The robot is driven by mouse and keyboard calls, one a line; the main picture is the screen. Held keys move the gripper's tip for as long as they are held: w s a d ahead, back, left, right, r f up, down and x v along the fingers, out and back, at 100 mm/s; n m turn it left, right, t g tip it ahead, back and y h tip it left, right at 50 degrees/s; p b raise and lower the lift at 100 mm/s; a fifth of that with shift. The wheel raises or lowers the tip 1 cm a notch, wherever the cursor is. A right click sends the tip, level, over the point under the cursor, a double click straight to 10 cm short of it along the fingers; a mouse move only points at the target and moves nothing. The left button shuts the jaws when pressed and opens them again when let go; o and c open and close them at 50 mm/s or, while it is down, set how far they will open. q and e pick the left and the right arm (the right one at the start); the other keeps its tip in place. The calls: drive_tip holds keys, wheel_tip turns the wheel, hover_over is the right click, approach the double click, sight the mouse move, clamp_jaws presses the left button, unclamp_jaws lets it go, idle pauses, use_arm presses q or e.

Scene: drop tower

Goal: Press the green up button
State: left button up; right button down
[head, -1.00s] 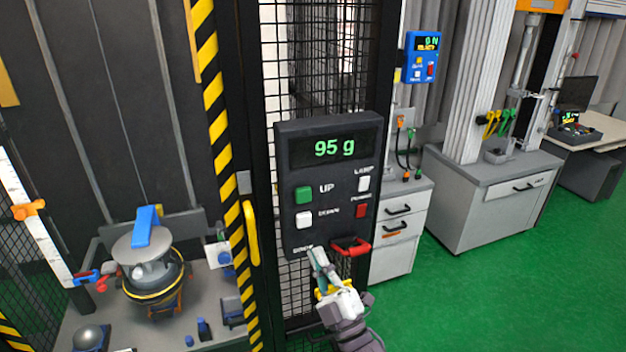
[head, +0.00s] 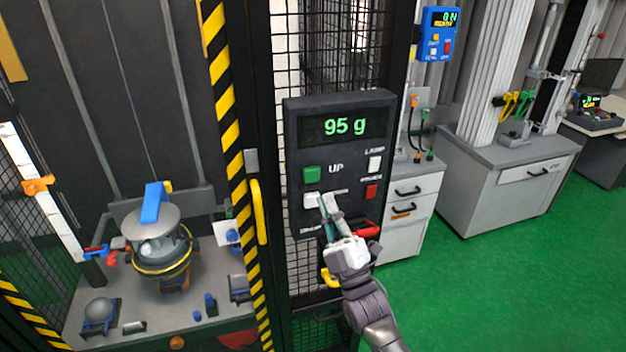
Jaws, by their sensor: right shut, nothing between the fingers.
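The green up button (head: 312,174) sits at the upper left of the dark control panel (head: 375,215), beside the word UP. The panel's display (head: 343,125) reads 95 g. My right gripper (head: 326,203) is shut and empty. I cannot tell whether the tips touch the panel. The green button is fully visible. My left gripper is not in view.
A red handle (head: 368,231) sits low on the panel, right beside my right gripper. A white lamp button (head: 375,163) and a red button (head: 371,191) are on the panel's right. A yellow door handle (head: 259,212) stands left of the panel.

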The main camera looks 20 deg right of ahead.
sight(312, 175)
drive_tip(key=shift+w+a+b, duration=0.15)
drive_tip(key=shift+w+b, duration=1.15)
drive_tip(key=shift+w, duration=1.65)
drive_tip(key=shift+w+b, duration=0.35)
drive_tip(key=shift+w, duration=0.1)
